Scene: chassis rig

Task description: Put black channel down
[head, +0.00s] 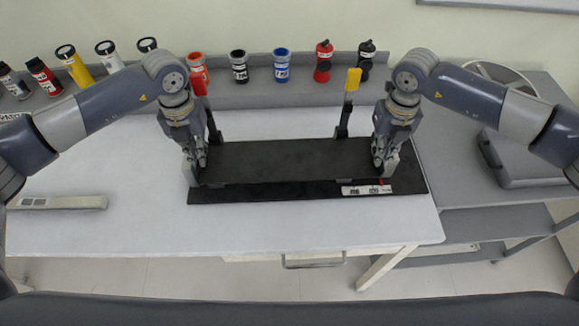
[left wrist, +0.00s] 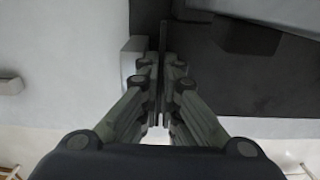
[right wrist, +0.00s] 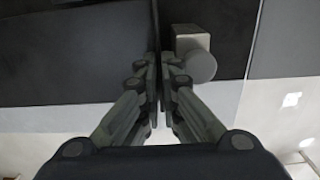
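The black channel (head: 290,160) is a long dark piece lying crosswise over a black base plate (head: 290,190) on the white table. My left gripper (head: 201,162) is at its left end and my right gripper (head: 380,160) is at its right end. In the left wrist view the fingers (left wrist: 162,85) are closed on a thin dark wall of the channel. In the right wrist view the fingers (right wrist: 157,85) are likewise closed on a thin dark edge. Whether the channel touches the plate is hard to tell.
Light blocks stand at both plate ends, one beside my right fingers (right wrist: 195,55). A yellow-topped upright (head: 352,82) rises behind the channel. Several bottles and cups line the back shelf (head: 260,95). A pale bar (head: 62,202) lies on the left; the table's front is clear.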

